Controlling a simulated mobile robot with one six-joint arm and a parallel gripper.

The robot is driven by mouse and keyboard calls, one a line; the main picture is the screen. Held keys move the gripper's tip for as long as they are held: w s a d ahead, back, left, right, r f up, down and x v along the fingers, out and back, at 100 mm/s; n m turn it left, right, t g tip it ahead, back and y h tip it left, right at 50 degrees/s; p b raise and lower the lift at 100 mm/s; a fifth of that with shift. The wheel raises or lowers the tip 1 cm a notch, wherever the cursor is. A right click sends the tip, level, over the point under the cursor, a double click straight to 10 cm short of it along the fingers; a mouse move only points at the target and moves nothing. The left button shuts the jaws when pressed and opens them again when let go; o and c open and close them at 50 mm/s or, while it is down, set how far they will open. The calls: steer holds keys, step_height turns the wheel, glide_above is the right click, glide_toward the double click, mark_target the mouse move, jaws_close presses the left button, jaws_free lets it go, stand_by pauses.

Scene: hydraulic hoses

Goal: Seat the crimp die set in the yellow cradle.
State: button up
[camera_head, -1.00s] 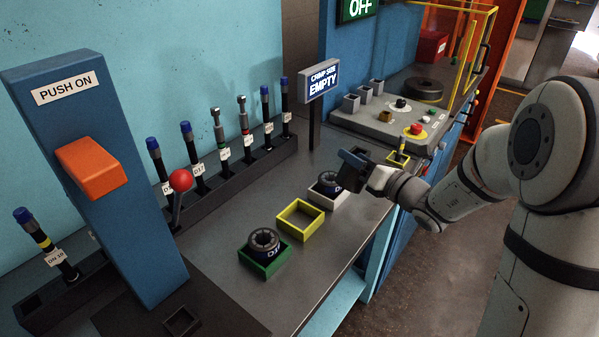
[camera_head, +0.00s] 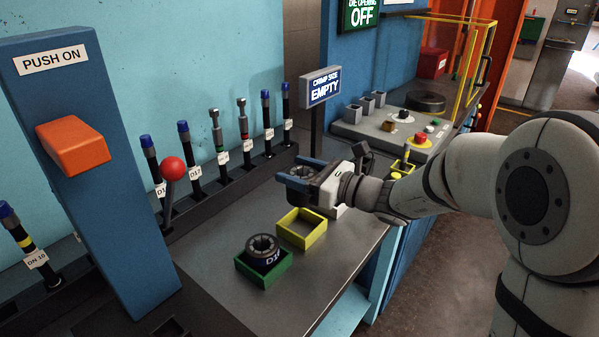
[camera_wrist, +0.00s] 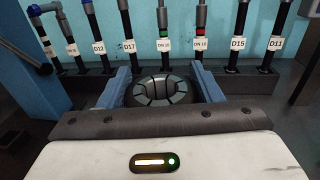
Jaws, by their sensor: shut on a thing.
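A dark round die set (camera_head: 303,172) is between the blue fingers of my gripper (camera_head: 300,176), which is shut on it. In the wrist view the dark segmented die set (camera_wrist: 160,91) sits between the two blue fingers (camera_wrist: 160,88). The yellow cradle (camera_head: 318,239) is an open square frame on the bench, empty, just below and in front of my gripper in the head view.
A green cradle (camera_head: 252,277) in front of the yellow one holds another die set (camera_head: 262,246). A rack of labelled hoses (camera_head: 222,172) runs along the wall. A red-ball lever (camera_head: 174,169) and blue post (camera_head: 100,170) stand at left. A sign post (camera_head: 319,125) reads EMPTY.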

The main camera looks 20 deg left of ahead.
steer(key=shift+f+b, duration=2.35)
steer(key=shift+f, duration=0.5)
steer(key=shift+f+b, duration=2.15)
steer(key=shift+f, duration=0.15)
steer(key=o, duration=1.6)
steer(key=shift+o, duration=0.2)
steer(key=shift+f, duration=0.1)
steer(key=shift+p+v, duration=0.3)
steer(key=shift+v, duration=3.7)
